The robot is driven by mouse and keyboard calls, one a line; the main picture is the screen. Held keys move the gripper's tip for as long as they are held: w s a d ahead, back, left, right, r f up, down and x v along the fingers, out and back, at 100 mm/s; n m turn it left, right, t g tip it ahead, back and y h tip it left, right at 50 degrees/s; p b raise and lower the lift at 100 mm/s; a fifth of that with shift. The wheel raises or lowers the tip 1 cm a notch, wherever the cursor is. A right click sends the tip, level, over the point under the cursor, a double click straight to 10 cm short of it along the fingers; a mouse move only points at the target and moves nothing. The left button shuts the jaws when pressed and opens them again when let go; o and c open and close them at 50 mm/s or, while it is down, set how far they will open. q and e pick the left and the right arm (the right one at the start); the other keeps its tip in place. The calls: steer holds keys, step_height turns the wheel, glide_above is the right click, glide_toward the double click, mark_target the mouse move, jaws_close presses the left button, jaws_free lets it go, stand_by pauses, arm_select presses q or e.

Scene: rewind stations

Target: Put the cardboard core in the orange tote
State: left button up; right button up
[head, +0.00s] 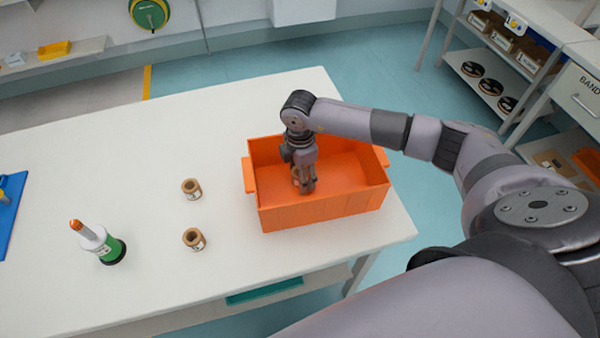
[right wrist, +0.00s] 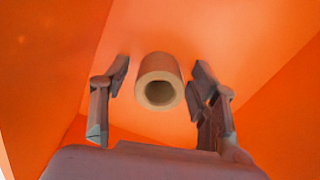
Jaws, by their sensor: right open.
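The orange tote (head: 318,212) stands near the right end of the white table. My right gripper (head: 305,186) points down into it. In the right wrist view its two fingers (right wrist: 160,98) are spread. A tan cardboard core (right wrist: 160,84), a short hollow tube, sits between the fingers with a gap on each side, inside the orange walls. The frames do not clearly show whether it rests on the tote floor. In the head view the gripper mostly hides this core. My left gripper is not in view.
The table between is clear. Shelves (head: 490,75) stand at the far right.

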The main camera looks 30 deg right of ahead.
steer(key=shift+r, duration=0.1)
steer(key=shift+r, duration=0.3)
step_height(320, 180, up, 12)
steer(key=b, duration=0.2)
steer(key=shift+f, duration=0.2)
